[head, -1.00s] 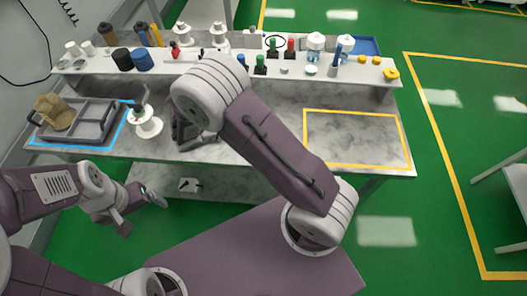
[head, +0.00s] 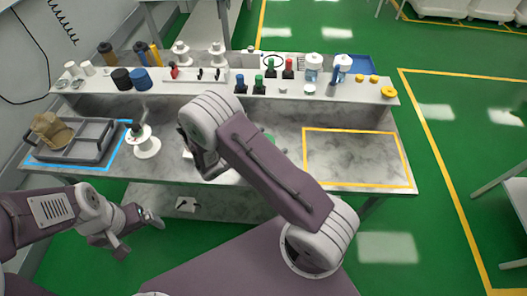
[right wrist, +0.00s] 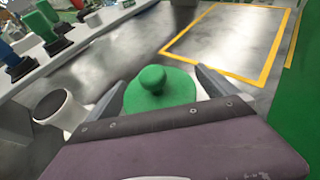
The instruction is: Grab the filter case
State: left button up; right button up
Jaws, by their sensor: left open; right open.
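No thing is labelled as the filter case, and I cannot tell for sure which it is. A green, round, knobbed piece (right wrist: 160,92) with a pale part under it shows between the fingers of my right gripper (right wrist: 160,80). The fingers stand open on either side of it, and I cannot tell whether they touch it. In the head view a bit of green (head: 269,137) shows behind my right arm, which hides most of that spot. An amber, see-through cup (head: 50,130) lies tilted in the grey tray (head: 95,150). My left gripper (head: 152,219) is open and empty in front of the bench.
A white spool-like stand (head: 144,147) stands beside the tray. A raised shelf (head: 215,88) along the back holds bottles, rolls and colored knobbed pieces. A yellow-outlined area (head: 355,158) on the bench is empty. A white cup (right wrist: 62,110) stands left of the green piece.

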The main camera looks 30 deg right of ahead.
aim_at(269, 138)
jog(key=shift+d, duration=0.15)
jog(key=c, duration=1.5)
jog(key=shift+r, duration=0.1)
jog(key=shift+r, duration=0.6)
notch_tip(269, 138, up, 3)
jog(key=shift+f, duration=0.15)
jog(key=s+r, duration=0.2)
jog(key=s, duration=0.1)
jog(key=s+d+r, duration=0.1)
jog(key=s+r, duration=0.1)
jog(key=s, duration=0.2)
jog(key=s+r, duration=0.3)
jog(key=s, duration=0.1)
jog(key=shift+s+d, duration=0.2)
jog(key=shift+s, duration=0.05)
